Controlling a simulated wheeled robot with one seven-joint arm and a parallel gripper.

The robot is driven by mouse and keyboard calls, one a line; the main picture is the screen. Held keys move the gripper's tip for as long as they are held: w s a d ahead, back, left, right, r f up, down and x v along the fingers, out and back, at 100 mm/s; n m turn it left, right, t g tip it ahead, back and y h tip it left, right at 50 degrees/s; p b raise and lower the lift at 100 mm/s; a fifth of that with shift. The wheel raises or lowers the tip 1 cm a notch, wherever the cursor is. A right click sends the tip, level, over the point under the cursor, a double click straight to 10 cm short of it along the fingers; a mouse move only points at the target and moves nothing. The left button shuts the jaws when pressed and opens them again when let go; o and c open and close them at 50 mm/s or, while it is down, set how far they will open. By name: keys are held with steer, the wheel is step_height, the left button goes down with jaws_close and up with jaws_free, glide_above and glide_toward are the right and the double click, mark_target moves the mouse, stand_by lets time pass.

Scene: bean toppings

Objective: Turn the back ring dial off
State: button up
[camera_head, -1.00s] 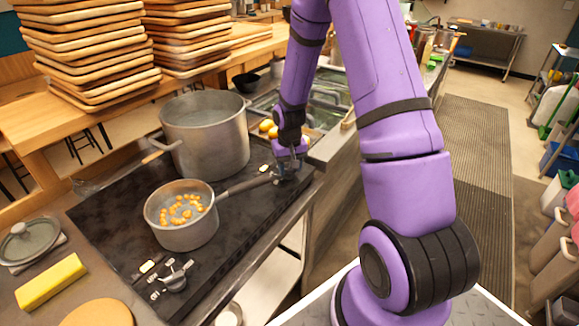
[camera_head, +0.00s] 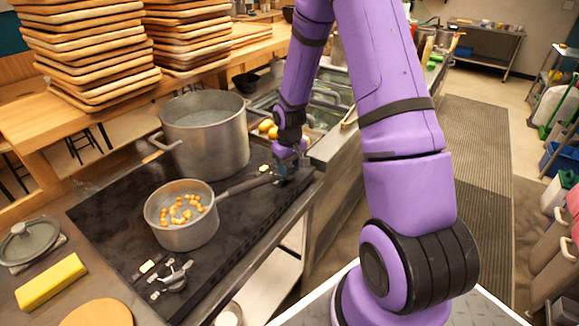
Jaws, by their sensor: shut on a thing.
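My gripper (camera_head: 286,172) points down at the right end of the black stovetop (camera_head: 110,219), beside the tip of the saucepan's handle. It is shut on the back ring dial, which my fingers mostly hide. The dial's turn position cannot be seen. A small lit display (camera_head: 264,168) shows just left of my gripper. The front ring dial (camera_head: 174,278) is in plain view at the near end of the stovetop, with another lit display (camera_head: 147,267) next to it.
A saucepan (camera_head: 185,236) with orange beans stands on the front ring, its handle reaching towards my gripper. A large pot (camera_head: 215,148) stands behind it. A yellow sponge-like block (camera_head: 50,283) and a lidded dish (camera_head: 30,244) lie at the left.

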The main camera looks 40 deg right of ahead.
steer(key=o, duration=0.9)
step_height(320, 180, up, 11)
steer(key=shift+f, duration=0.1)
stand_by(0.3)
step_height(320, 180, up, 11)
steer(key=t, duration=0.1)
glide_above(289, 168)
steer(key=s+a, duration=0.4)
steer(key=s+a+r+t+h, duration=0.1)
steer(key=s+a+r+t, duration=0.1)
steer(key=s+a+r, duration=0.45)
steer(key=s+r, duration=0.2)
steer(key=s, duration=0.2)
steer(key=s+a+r+t, duration=0.1)
steer(key=s+r, duration=0.2)
steer(key=s, duration=0.3)
steer(key=s+a+r+t+y, duration=0.1)
steer(key=s+r, duration=0.2)
steer(key=s, duration=0.3)
